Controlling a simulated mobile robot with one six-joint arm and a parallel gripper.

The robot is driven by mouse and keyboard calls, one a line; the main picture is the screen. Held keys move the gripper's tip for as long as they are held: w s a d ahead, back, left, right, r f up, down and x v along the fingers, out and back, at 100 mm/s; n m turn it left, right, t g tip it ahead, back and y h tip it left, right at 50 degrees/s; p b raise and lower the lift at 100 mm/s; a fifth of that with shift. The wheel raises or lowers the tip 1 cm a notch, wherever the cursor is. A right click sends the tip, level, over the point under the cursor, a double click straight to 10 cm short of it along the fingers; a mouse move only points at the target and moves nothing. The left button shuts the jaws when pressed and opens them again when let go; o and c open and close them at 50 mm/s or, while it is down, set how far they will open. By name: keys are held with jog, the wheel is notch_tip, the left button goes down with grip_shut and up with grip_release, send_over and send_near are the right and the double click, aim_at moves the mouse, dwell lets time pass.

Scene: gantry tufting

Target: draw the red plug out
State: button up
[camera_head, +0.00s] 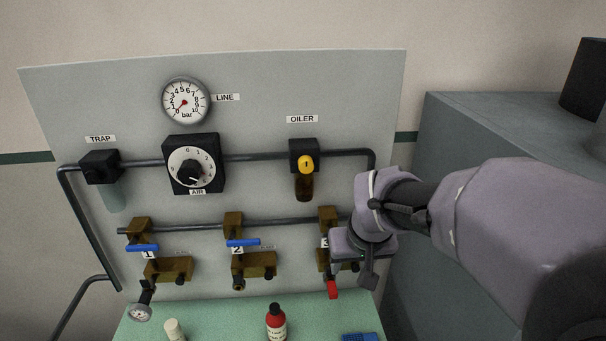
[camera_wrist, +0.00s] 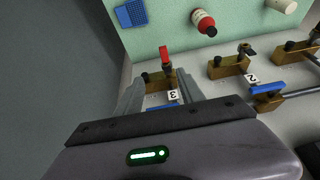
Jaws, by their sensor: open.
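The red plug (camera_head: 332,290) sticks out below the brass block at station 3. It also shows in the wrist view (camera_wrist: 165,55), at the far end of the brass block (camera_wrist: 158,80). My gripper (camera_head: 351,272) is in front of station 3 and hides much of it in the head view. In the wrist view my gripper (camera_wrist: 160,88) is open, with one finger on each side of the brass block. The red plug lies just beyond the fingertips, and nothing is held. I cannot tell whether the fingers touch the block.
Blue-handled valves 1 (camera_head: 142,247) and 2 (camera_head: 242,242) stand left of station 3. A small gauge (camera_head: 139,312) hangs below station 1. A grey cabinet (camera_head: 440,125) stands right.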

jog(key=b, duration=0.2)
send_near(333, 291)
jog(key=b+x, duration=0.2)
jog(key=x, duration=0.7)
jog(key=shift+w+r, duration=0.1)
grip_shut()
jog(key=shift+s+b, duration=0.75)
jog(key=shift+s, duration=0.9)
